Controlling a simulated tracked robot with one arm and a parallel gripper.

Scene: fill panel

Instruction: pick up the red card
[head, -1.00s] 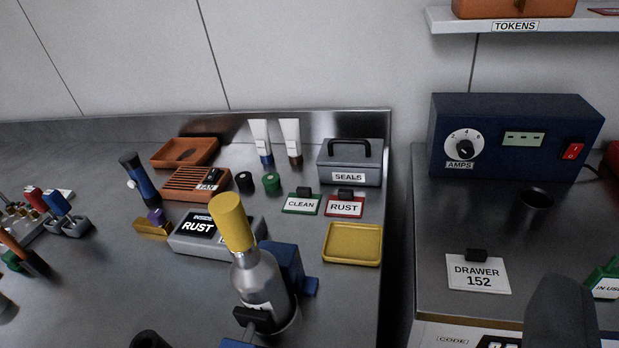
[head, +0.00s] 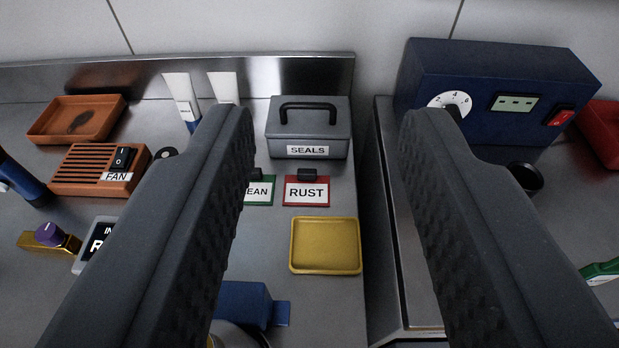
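The red card (head: 306,193) is a white label with a red border that reads RUST. It lies on the metal bench with a small black block (head: 306,175) at its top edge. It sits between the grey SEALS box (head: 309,151) and the yellow tray (head: 325,246). My gripper (head: 325,115) is open and empty, with its two dark fingers wide apart. In the picture the card shows between the fingers, nearer the left one; the distance to it cannot be told. The left finger partly hides the green-bordered CLEAN card (head: 260,191) beside it.
An orange FAN unit (head: 99,169) and an orange tray (head: 77,119) lie at the left. A blue AMPS box (head: 500,95) stands on the separate right bench, past a dark gap. A blue object (head: 245,304) is low in the middle. Bare bench shows around the cards.

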